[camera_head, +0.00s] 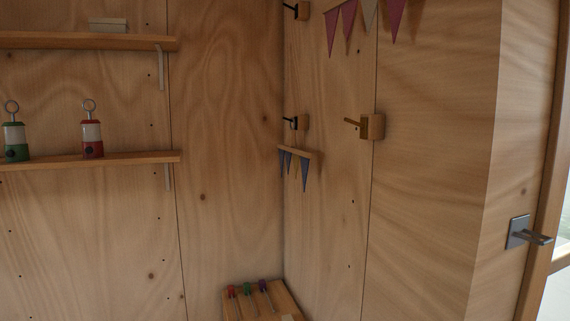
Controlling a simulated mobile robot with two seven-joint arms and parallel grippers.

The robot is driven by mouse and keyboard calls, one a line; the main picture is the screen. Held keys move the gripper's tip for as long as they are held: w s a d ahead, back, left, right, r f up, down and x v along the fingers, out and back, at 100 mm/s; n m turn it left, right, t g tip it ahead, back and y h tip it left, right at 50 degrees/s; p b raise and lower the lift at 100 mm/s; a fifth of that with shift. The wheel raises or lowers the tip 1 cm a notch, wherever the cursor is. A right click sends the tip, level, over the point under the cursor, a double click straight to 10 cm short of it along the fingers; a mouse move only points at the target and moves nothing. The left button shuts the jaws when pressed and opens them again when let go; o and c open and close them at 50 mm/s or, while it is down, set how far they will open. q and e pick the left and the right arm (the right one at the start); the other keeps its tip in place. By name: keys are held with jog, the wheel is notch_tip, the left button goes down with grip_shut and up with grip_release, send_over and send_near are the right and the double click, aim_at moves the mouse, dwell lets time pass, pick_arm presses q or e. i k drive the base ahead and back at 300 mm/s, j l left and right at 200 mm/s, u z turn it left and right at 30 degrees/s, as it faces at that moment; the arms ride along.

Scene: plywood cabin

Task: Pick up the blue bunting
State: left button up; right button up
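The blue bunting (305,175) hangs on the wall just right of the room's corner. Its blue and pale pennants hang from a short wooden bar (298,151). The bar hangs below a dark hook on a wooden block (299,123). A second bunting with dark pink and pale pennants (349,18) hangs higher to the right, partly cut off by the top edge. Neither of my grippers shows in the head view.
Two shelves on the left wall hold a green lantern (15,139) and a red lantern (92,138) on the lower shelf (120,159). An empty wooden peg (372,126) sticks out right of the bunting. A wooden box with colored-handled tools (278,291) stands below. A door handle (518,232) is at right.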

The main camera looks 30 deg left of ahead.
aim_at(305, 156)
jog(key=j+z, duration=0.1)
jog(key=z, duration=1)
jog(key=k+j, duration=0.1)
jog(key=j, duration=0.9)
jog(key=k+j, duration=0.1)
jog(key=j, duration=0.35)
jog(key=k+j+z, duration=0.1)
jog(key=j, duration=0.4)
